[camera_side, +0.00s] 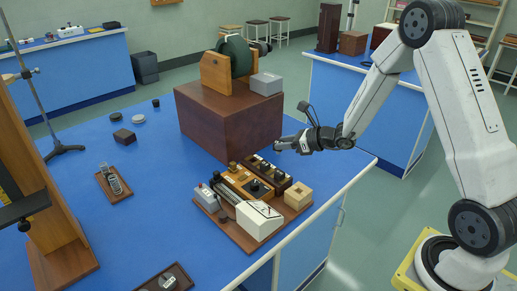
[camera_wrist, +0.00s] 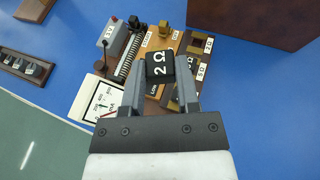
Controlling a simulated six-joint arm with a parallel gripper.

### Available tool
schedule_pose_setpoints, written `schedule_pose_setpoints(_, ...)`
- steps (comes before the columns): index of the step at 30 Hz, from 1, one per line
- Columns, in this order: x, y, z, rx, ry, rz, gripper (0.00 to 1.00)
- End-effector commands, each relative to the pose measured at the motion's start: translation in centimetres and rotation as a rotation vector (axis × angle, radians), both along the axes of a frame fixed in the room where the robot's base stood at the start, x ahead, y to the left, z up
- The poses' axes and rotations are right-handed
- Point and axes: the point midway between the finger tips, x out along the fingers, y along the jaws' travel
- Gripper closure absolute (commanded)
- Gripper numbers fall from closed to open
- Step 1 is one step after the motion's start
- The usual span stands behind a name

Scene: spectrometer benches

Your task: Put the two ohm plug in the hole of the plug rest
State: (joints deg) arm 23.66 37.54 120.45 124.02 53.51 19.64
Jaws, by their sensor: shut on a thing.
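The two ohm plug is a black block marked "2 Ω" in white (camera_wrist: 158,67), held between the fingertips of my gripper (camera_wrist: 165,78). In the side view my gripper (camera_side: 283,144) is above and behind the resistor row (camera_side: 268,172), in front of the large brown box. The plug is too small to make out there. A pale wooden block (camera_side: 298,194), which looks like the plug rest, sits at the right end of the wooden board; its hole cannot be made out. In the wrist view my gripper hides much of that area.
The board (camera_side: 238,237) also carries a white meter (camera_side: 259,220), a grey supply box (camera_side: 206,196) and a slide resistor. The brown box (camera_side: 228,120) with a wheel apparatus stands close behind.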

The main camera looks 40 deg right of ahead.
Motion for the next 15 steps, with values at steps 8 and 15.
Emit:
schedule_pose_setpoints(8,-1.4,-0.6,-1.1,0.001,0.004,-0.002,1.00)
schedule_pose_setpoints(15,-5.5,-1.8,-3.7,0.005,0.002,-0.005,1.00)
